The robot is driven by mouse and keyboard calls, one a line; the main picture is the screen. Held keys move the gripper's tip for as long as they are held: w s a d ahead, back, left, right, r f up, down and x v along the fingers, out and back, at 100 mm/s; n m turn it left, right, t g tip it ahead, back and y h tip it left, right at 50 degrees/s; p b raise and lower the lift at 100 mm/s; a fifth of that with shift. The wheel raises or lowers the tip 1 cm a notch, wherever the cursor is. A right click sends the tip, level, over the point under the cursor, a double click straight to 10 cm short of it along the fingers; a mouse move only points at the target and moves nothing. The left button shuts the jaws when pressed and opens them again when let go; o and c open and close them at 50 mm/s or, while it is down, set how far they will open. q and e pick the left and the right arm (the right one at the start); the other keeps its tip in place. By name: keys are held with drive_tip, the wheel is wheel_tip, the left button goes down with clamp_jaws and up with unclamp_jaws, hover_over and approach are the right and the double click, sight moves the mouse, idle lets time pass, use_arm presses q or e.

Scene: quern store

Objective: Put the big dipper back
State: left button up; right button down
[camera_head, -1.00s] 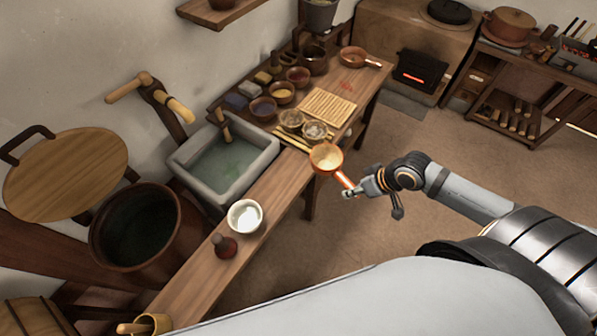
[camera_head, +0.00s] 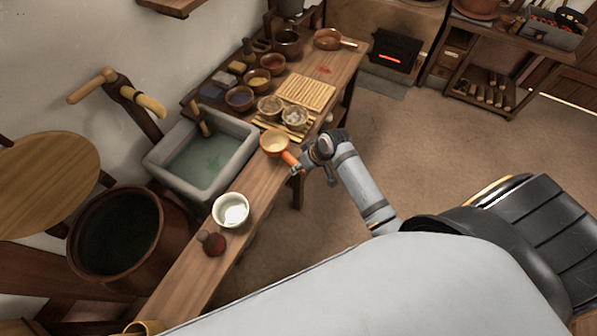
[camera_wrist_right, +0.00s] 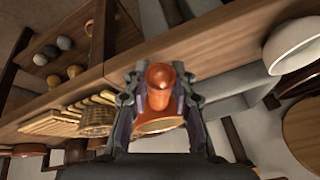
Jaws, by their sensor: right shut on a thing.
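The copper-orange dipper (camera_head: 275,144) has a round cup with a pale inside and a short bright handle. It is at the bench, right of the stone sink, in the head view; whether it touches the bench top I cannot tell. My right gripper (camera_head: 296,168) is shut on its handle. In the right wrist view the fingers of my right gripper (camera_wrist_right: 157,105) close on both sides of the dipper handle (camera_wrist_right: 159,76), and the cup lies partly hidden behind it. My left gripper is in neither view.
The bench (camera_head: 252,183) holds a white bowl (camera_head: 231,210), a dark red stamp-like object (camera_head: 211,243), a slatted mat (camera_head: 306,92) and several small bowls. The stone sink (camera_head: 239,160) holds water. A dark vat (camera_head: 163,232) stands left. The floor (camera_head: 430,165) at right is clear.

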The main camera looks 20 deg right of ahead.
drive_tip(key=shift+w+a+f+p, duration=0.15)
drive_tip(key=shift+f+p, duration=0.2)
drive_tip(key=shift+f, duration=1.45)
drive_tip(key=shift+f, duration=0.1)
drive_tip(key=c, duration=1.1)
unclamp_jaws()
drive_tip(key=v, duration=1.2)
